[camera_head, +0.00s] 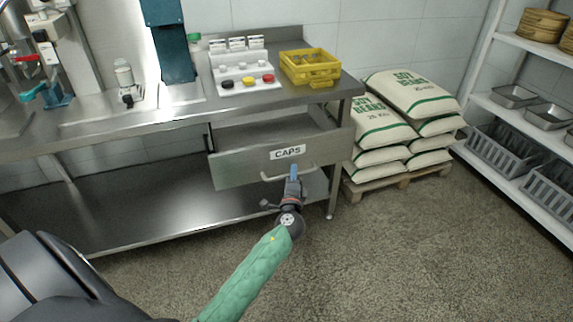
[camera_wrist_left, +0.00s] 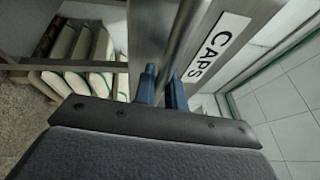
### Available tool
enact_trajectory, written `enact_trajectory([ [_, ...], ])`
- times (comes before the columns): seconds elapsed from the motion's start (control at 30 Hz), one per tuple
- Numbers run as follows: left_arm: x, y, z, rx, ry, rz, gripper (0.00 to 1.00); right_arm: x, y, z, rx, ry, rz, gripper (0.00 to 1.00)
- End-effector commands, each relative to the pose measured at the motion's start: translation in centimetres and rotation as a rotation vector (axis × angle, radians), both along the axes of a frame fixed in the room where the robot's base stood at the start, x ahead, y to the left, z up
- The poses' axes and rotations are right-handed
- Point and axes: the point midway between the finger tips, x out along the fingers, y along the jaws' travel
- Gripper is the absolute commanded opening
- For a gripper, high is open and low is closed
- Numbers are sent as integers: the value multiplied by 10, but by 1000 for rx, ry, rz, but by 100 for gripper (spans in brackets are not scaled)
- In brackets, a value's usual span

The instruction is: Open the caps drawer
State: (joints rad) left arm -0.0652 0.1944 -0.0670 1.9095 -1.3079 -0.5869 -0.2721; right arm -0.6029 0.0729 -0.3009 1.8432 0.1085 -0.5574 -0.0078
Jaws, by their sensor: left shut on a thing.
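The caps drawer (camera_head: 235,170) is a steel drawer under the worktop, with a white CAPS label (camera_head: 288,152) on its front. It stands pulled out, and its open top shows behind the front. A bar handle (camera_head: 305,171) runs across the front below the label. My left gripper (camera_head: 294,172) is at this handle, its blue fingers shut on it. In the left wrist view the fingers (camera_wrist_left: 162,85) close around the bar beside the CAPS label (camera_wrist_left: 217,47). My right gripper is not in view.
The steel worktop (camera_head: 130,125) carries a yellow crate (camera_head: 310,67) and a panel with several coloured caps (camera_head: 243,75). Stacked soy bean sacks (camera_head: 385,125) sit on a pallet right of the drawer. White shelving (camera_head: 515,110) stands far right. The floor before the drawer is clear.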

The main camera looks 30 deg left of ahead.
Motion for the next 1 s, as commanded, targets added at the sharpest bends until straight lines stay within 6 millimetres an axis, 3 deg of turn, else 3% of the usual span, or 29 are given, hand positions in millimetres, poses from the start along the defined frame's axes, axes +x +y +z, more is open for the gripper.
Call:
enact_trajectory([
  [0.3, -28, -33, -2, -2, 1, 1, 0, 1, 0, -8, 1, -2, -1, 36],
  [0.83, -33, -39, -1, 0, 2, 0, 0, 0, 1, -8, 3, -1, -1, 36],
  [0.87, -33, -39, -1, 0, 2, 0, 16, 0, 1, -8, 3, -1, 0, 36],
  [0.9, -33, -39, -1, 0, 1, 0, 24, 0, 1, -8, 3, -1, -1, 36],
  [0.97, -33, -39, -1, 0, 1, 0, 34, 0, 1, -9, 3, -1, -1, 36],
  [1.0, -33, -39, -1, 0, 1, 0, 34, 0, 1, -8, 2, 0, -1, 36],
])
